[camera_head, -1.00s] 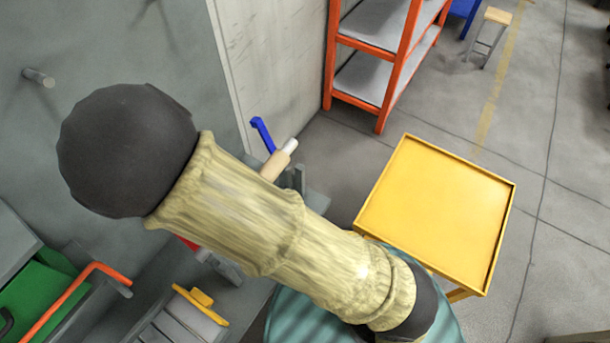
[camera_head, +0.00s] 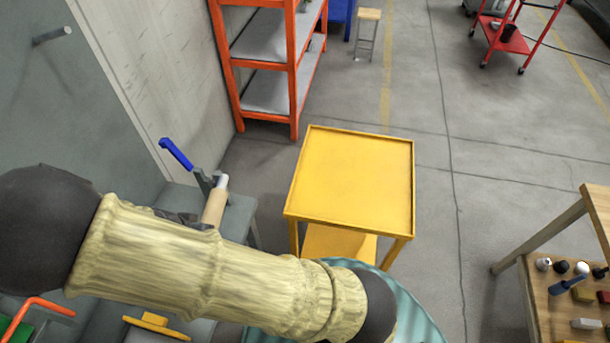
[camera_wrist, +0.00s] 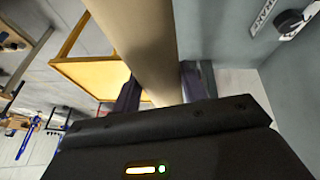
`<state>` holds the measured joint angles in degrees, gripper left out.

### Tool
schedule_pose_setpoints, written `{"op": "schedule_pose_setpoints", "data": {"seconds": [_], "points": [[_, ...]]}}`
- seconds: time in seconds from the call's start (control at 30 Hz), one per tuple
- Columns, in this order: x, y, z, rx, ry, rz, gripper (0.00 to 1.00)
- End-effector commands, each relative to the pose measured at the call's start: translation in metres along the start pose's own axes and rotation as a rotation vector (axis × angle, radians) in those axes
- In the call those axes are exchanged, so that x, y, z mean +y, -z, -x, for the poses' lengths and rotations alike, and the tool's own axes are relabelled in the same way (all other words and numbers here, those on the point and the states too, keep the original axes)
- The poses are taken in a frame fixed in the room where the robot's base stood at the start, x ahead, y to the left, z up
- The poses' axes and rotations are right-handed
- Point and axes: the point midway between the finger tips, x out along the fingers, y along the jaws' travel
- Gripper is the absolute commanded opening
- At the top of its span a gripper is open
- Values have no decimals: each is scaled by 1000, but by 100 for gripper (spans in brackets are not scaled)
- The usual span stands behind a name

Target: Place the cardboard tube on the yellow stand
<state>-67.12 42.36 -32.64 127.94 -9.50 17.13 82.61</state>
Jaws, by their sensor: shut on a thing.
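The cardboard tube (camera_wrist: 140,45) is a plain tan cylinder between the two dark fingers of my gripper (camera_wrist: 162,90), which is shut on it. In the head view the tube (camera_head: 214,205) shows as a short tan piece with a pale end, tilted, beyond my forearm. My gripper is mostly hidden behind my arm there. The yellow stand (camera_head: 350,180) is a low table with a bare, rimmed top, to the right of the tube and apart from it. Part of the stand (camera_wrist: 95,75) also shows behind the tube in the wrist view.
A grey bench with a blue-handled device (camera_head: 176,153) is beside the tube, against the grey wall. An orange shelf rack (camera_head: 265,75) stands behind. A wooden workbench (camera_head: 560,300) with small items is at the right. Floor around the stand is clear.

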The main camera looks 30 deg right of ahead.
Motion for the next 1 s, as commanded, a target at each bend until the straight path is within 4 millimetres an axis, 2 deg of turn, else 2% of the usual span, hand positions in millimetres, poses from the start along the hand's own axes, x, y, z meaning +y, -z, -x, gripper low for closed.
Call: {"op": "schedule_pose_setpoints", "data": {"seconds": [0.4,0.57,0.8,0.9,1.0], "points": [[21,40,-58,24,51,136,4],[36,63,-94,37,81,222,4],[66,101,-159,61,150,388,4],[74,112,-178,71,176,439,4],[79,117,-188,76,191,472,4]]}}
